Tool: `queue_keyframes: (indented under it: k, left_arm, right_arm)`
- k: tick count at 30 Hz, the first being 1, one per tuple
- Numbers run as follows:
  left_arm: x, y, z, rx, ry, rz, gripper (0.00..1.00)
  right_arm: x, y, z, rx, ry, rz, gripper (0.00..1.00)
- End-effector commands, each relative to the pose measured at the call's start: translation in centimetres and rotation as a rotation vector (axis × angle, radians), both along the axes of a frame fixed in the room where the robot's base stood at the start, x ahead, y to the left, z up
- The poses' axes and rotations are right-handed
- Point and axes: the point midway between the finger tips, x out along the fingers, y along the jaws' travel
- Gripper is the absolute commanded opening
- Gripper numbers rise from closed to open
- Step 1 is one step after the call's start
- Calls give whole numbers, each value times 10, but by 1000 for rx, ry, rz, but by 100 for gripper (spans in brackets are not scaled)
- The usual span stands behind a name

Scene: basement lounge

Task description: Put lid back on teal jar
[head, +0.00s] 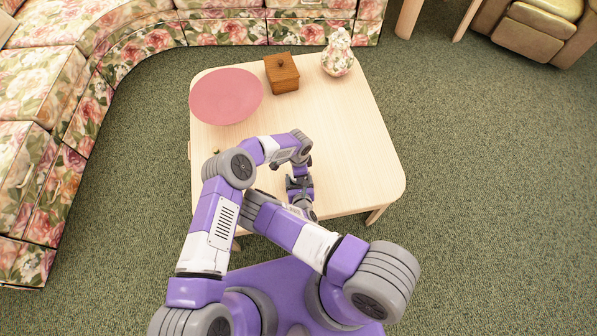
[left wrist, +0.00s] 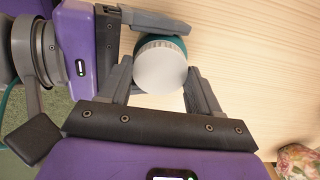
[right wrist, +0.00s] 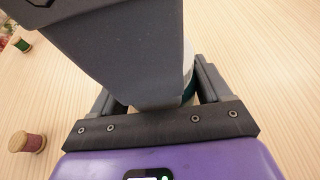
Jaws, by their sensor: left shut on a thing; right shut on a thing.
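The teal jar (left wrist: 149,41) shows in the left wrist view as a teal rim mostly hidden behind a round white lid with a ribbed edge (left wrist: 162,70). The lid overlaps the jar, a little off-centre in this view. I cannot tell whether it is seated. My left gripper (left wrist: 163,80) is shut on the lid. My right gripper, coming in from the left of that view, is shut on the jar. In the right wrist view, my left gripper covers most of the jar (right wrist: 189,88). In the head view, my arms hide both jar and lid.
A pink round plate (head: 226,96), a wooden box (head: 282,73) and a floral lidded jar (head: 338,55) stand along the table's far side. A green spool (right wrist: 22,45) and a reddish spool (right wrist: 28,142) stand nearby. The table's right part (head: 365,150) is clear.

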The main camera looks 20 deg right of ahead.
Motion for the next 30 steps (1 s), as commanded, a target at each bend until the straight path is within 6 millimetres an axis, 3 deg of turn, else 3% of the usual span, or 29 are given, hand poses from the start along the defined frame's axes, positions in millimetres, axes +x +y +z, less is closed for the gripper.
queue_keyframes:
  k: [21, 23, 27, 28, 30]
  left_arm:
    - [-1, 0, -1, -1, 0, -1373, 26]
    - [0, 0, -1, -1, 0, -1452, 26]
    - [0, 0, -1, 0, 0, -1439, 26]
    - [0, 0, -1, -1, 0, -1438, 66]
    - [0, 0, -1, 0, 0, -1437, 77]
  right_arm:
    - [0, 1, 0, 0, -1, 1, 0]
    - [0, 0, 0, 0, -1, 1, 0]
    - [0, 0, 0, 0, -1, 1, 0]
    - [0, 0, 0, 0, -1, 1, 0]
    - [0, 0, 0, 0, -1, 1, 0]
